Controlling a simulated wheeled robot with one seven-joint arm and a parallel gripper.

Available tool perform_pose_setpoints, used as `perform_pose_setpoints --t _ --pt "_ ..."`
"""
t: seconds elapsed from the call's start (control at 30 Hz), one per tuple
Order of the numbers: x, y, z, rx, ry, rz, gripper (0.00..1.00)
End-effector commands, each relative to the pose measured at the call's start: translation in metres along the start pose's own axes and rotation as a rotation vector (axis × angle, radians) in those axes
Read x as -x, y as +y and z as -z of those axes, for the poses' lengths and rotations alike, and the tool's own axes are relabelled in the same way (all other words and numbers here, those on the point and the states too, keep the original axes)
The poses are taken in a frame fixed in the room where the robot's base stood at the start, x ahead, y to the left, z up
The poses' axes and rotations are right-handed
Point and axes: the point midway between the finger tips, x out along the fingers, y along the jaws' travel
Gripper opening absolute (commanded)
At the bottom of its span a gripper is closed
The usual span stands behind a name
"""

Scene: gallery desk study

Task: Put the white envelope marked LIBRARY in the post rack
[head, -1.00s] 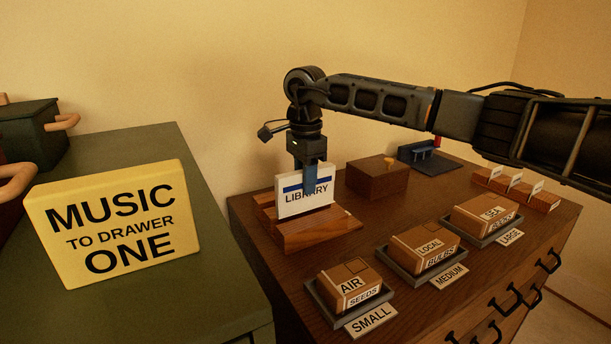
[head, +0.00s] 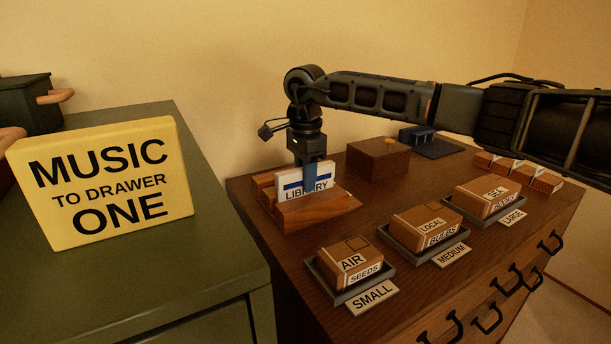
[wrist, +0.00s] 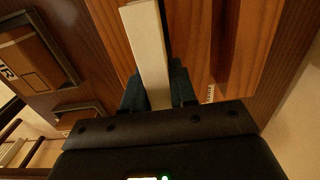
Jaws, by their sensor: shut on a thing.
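The white envelope (head: 289,189) has a blue band and the word LIBRARY, partly covered by a gripper finger. It stands upright in the wooden post rack (head: 318,216), its lower edge hidden behind the rack's front piece. My gripper (head: 314,180) points down and is shut on the envelope near its top. In the wrist view the envelope (wrist: 148,45) shows edge-on as a pale strip between my fingers (wrist: 158,90), with the rack's wood (wrist: 193,40) beneath.
Cartons in grey trays stand in front and to the right: AIR SEEDS (head: 350,262), LOCAL BULBS (head: 427,225) and SEA (head: 488,196). A brown box (head: 378,160) stands right of the rack. A yellow MUSIC sign (head: 105,185) stands on the green cabinet at left.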

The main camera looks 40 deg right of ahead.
Motion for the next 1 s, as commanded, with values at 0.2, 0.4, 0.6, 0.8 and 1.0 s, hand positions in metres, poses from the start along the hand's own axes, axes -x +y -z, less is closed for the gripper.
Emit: perform_pose_setpoints --t 0.2,0.4,0.6,0.8,1.0 --pt "0.0 0.0 0.0 0.0 0.0 0.0 0.0" --pt "0.0 0.0 0.0 0.0 0.0 0.0 0.45" --pt "0.0 0.0 0.0 0.0 0.0 0.0 0.56" --pt "0.002 0.0 0.0 0.0 0.0 0.0 0.56" --pt "0.027 -0.001 0.0 0.0 0.002 0.003 0.56"
